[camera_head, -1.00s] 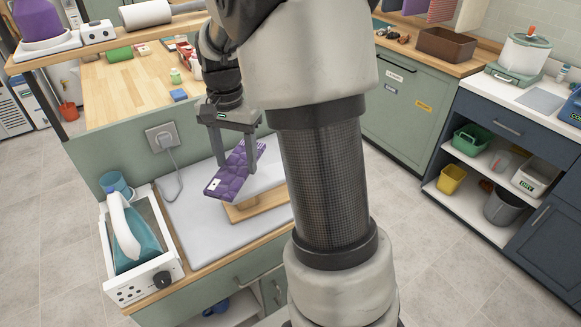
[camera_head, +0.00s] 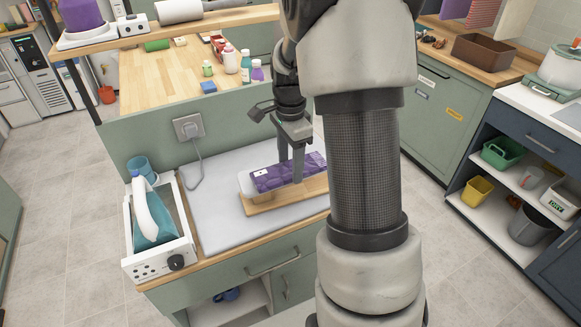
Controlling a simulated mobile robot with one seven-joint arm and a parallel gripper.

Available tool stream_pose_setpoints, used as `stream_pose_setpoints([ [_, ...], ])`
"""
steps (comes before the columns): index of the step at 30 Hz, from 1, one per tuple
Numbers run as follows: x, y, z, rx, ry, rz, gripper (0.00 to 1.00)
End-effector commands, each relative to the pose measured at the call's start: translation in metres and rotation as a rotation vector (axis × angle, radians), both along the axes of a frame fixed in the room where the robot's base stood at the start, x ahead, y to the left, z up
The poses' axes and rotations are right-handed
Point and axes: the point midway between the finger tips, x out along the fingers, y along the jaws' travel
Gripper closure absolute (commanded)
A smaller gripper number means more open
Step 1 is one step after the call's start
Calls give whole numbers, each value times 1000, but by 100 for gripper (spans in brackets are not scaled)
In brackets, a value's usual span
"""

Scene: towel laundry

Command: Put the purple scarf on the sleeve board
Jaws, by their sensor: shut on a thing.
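The purple scarf (camera_head: 270,179), folded into a flat patterned strip with a small white tag, lies level along the top of the sleeve board. The sleeve board has a wooden base (camera_head: 262,207) on the pale counter mat, and its white padded end (camera_head: 244,184) shows past the scarf's left end. My gripper (camera_head: 291,170) points down and is shut on the scarf near its middle, one finger on the near side and one behind. The scarf appears to rest on the board, but any small gap underneath is hidden. My arm hides the area to the right.
A blue mug (camera_head: 139,167) and a wall socket (camera_head: 188,127) are behind. The mat (camera_head: 218,228) is clear left of the board. A raised wooden worktop (camera_head: 150,75) lies beyond.

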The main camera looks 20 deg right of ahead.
Motion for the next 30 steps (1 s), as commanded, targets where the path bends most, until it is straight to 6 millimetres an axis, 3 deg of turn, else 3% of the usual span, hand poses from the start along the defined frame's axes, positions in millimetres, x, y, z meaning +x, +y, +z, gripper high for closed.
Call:
stream_pose_setpoints([
  [3, -1, 0, -16, 1, 4, 0, 68],
  [14, 0, 0, -21, 0, 1, 1, 68],
  [15, 0, 0, -21, 0, 1, 1, 43],
  [18, 0, 0, -20, 0, 1, 1, 27],
  [30, 0, 0, -11, -1, -1, 1, 27],
])
